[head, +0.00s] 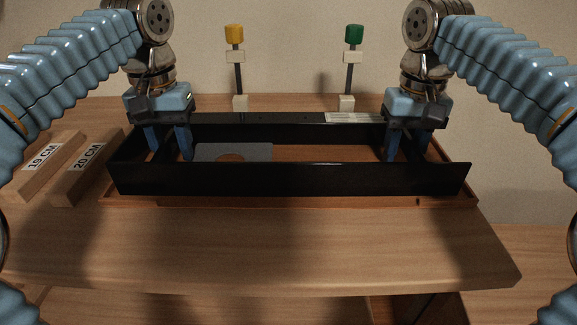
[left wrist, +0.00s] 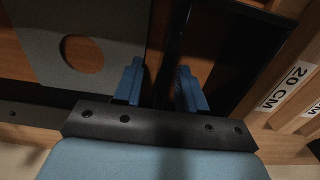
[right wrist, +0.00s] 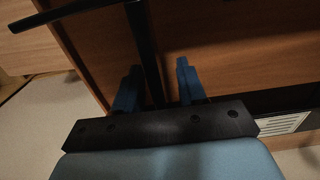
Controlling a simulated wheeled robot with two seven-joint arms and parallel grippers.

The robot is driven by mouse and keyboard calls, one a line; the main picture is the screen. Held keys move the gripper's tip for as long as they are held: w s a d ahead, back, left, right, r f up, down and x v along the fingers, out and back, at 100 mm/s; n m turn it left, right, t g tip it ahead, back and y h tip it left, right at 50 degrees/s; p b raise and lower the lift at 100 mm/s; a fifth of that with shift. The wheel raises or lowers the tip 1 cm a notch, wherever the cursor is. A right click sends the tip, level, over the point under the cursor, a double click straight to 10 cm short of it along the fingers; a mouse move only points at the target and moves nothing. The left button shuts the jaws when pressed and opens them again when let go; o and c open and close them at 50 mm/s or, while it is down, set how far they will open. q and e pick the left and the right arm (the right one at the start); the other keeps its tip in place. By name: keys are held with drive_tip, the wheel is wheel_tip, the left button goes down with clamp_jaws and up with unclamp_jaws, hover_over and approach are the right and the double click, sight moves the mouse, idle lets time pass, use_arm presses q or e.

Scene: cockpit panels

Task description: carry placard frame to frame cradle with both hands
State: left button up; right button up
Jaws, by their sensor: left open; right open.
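The placard frame (head: 290,180) is a long black rectangular frame with a crossbar near each end. It sits level over a shallow brown wooden tray (head: 290,202), perhaps the frame cradle; I cannot tell. My left gripper (head: 169,153) is open at the frame's left end, its fingers on either side of a black crossbar; this shows in the left wrist view (left wrist: 160,78). My right gripper (head: 406,152) is open at the right end, its fingers likewise astride a crossbar (right wrist: 147,45). Whether any finger touches a bar is unclear.
A grey plate with a round hole (head: 250,152) lies inside the frame's outline. Two wooden blocks marked 19 CM (head: 42,165) and 20 CM (head: 88,165) lie at left. Yellow-topped (head: 237,70) and green-topped (head: 350,70) posts stand behind. The table front (head: 290,245) is clear.

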wheel_tip(320, 180, up, 6)
drive_tip(key=shift+r, duration=0.65)
drive_tip(key=shift+r, duration=0.1)
